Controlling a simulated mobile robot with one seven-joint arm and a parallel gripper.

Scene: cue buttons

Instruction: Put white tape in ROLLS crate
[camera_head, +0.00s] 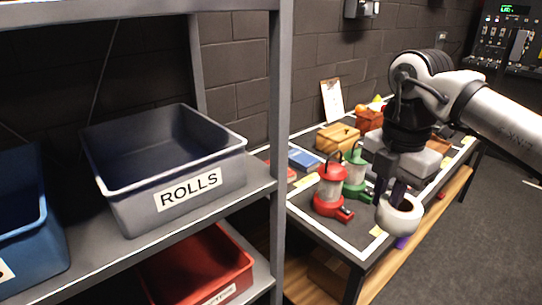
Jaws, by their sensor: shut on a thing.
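The white tape (403,219) is a thick white roll at the right of the view. My gripper (392,198) points down and is shut on it, at the tape's left part. The tape is near the table's front edge, seemingly above the surface. The ROLLS crate (137,211) is a grey-blue open bin with a white label, on the upper shelf at the left. The part of its inside that shows looks empty. The gripper and tape are well to the right of the crate, beyond the shelf post.
The grey shelf post (280,140) stands between the crate and the table (350,237). A blue bin (22,243) is left of the crate, and a red bin (196,268) sits below. A red lantern (331,190) and green lantern (356,175) stand left of the gripper.

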